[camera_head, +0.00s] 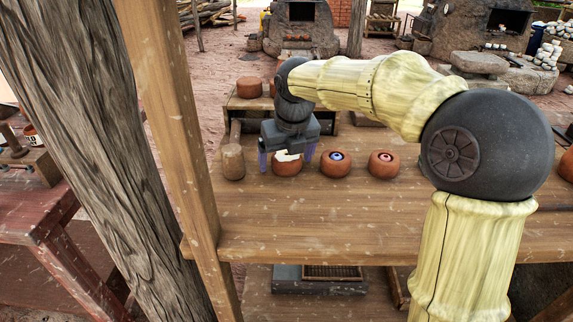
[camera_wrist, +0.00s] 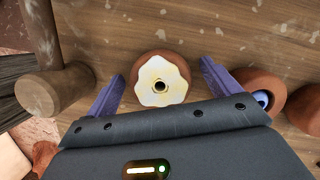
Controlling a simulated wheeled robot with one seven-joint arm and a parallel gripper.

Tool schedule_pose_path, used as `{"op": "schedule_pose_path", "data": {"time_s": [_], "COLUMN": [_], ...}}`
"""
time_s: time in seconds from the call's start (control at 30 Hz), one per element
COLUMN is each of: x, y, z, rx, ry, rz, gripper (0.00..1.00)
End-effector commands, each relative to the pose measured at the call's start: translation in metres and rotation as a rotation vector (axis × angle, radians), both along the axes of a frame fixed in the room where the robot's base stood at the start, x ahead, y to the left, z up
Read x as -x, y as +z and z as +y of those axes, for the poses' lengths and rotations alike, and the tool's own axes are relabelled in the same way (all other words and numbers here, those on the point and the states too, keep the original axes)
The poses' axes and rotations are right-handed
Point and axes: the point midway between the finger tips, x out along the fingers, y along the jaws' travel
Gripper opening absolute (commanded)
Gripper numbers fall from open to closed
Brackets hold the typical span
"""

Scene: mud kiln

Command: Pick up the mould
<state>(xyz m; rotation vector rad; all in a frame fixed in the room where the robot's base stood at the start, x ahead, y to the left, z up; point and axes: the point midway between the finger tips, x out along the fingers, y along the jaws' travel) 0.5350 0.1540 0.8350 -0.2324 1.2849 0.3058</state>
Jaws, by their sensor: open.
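A round terracotta piece (camera_head: 287,169) with a pale, wavy-edged flower shape (camera_wrist: 163,82) on top sits on the wooden bench; a dark hole shows at the flower's centre. I cannot tell for certain which piece is the mould. My gripper (camera_head: 287,158) points down over this piece, its two purple fingers open, one on each side. In the wrist view the piece lies between the fingertips (camera_wrist: 162,75), with gaps to both fingers. To its right stand a terracotta pot with a blue centre (camera_head: 336,162) and one with a red centre (camera_head: 384,163).
A wooden mallet (camera_wrist: 55,92) stands close left of my gripper; its upright head shows in the head view (camera_head: 233,162). Behind is a raised shelf with terracotta pots (camera_head: 249,87). A wooden post (camera_head: 165,110) rises at the left. The bench front (camera_head: 330,215) is clear.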

Motion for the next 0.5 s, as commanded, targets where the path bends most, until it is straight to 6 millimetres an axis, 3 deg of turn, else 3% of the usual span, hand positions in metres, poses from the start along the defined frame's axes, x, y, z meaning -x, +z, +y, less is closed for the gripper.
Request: {"op": "schedule_pose_path", "data": {"time_s": [0.33,0.5], "x": [0.0003,0.0003], "y": [0.0004,0.0004], "z": [0.0002,0.0002], "rx": [0.0,0.0], "ry": [0.001,0.001], "rz": [0.0,0.0], "gripper": [0.87,0.53]}}
